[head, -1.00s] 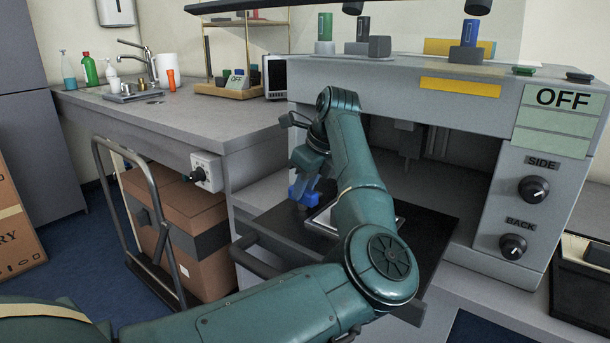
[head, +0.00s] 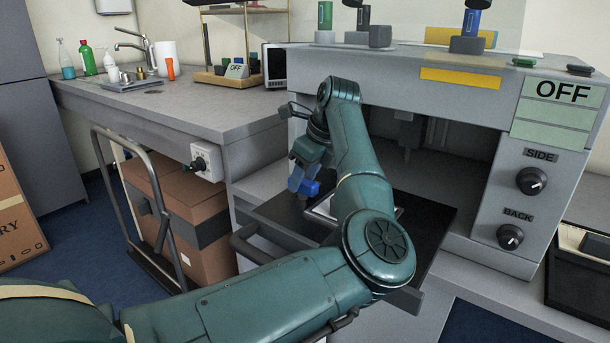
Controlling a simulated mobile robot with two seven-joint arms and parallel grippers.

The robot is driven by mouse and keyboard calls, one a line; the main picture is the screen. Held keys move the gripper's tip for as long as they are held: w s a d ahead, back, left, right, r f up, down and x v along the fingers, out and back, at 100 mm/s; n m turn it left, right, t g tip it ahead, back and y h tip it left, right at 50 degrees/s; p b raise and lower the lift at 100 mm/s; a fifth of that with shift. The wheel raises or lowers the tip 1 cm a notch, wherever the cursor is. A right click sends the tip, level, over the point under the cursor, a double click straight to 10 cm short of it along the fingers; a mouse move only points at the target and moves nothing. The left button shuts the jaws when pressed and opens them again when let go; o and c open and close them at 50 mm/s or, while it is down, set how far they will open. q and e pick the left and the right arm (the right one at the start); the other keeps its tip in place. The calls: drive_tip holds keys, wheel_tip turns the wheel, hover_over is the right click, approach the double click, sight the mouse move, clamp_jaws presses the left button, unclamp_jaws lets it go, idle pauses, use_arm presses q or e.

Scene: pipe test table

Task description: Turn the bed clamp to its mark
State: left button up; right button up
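My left gripper (head: 303,187) points down over the left part of the black pull-out bed (head: 430,225) of the grey machine. A bright blue part (head: 309,188) shows at its fingertips; it looks like the bed clamp, but I cannot tell whether the fingers touch it or grip it. My green forearm covers the middle of the bed. A light plate (head: 325,207) on the bed is partly hidden behind the forearm. No mark for the clamp can be made out. My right gripper is not in view.
The grey machine (head: 470,120) stands behind the bed, with an OFF panel (head: 561,92) and SIDE (head: 531,181) and BACK (head: 510,237) knobs. A dark handle (head: 262,262) runs along the bed's front left. A cart with a cardboard box (head: 185,220) stands at left.

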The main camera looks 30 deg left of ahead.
use_arm(q)
drive_tip(key=shift+r, duration=0.1)
drive_tip(key=shift+d+r, duration=0.15)
drive_tip(key=shift+r, duration=0.2)
drive_tip(key=v, duration=0.4)
drive_tip(key=shift+d+r+p, duration=0.1)
drive_tip(key=shift+d+p, duration=0.1)
drive_tip(key=shift+p, duration=0.15)
drive_tip(key=d+b, duration=0.1)
drive_tip(key=d, duration=0.3)
drive_tip(key=shift+s+d, duration=0.1)
drive_tip(key=shift+s, duration=0.05)
drive_tip(key=d+p, duration=0.3)
drive_tip(key=p, duration=0.2)
drive_tip(key=d+p, duration=0.4)
drive_tip(key=p, duration=0.1)
drive_tip(key=shift+s+d, duration=0.2)
drive_tip(key=shift+s, duration=0.05)
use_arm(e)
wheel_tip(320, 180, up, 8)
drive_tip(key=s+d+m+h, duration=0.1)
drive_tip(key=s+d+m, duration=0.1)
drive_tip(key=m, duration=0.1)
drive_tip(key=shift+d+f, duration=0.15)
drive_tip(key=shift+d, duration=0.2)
use_arm(q)
drive_tip(key=shift+s, duration=0.1)
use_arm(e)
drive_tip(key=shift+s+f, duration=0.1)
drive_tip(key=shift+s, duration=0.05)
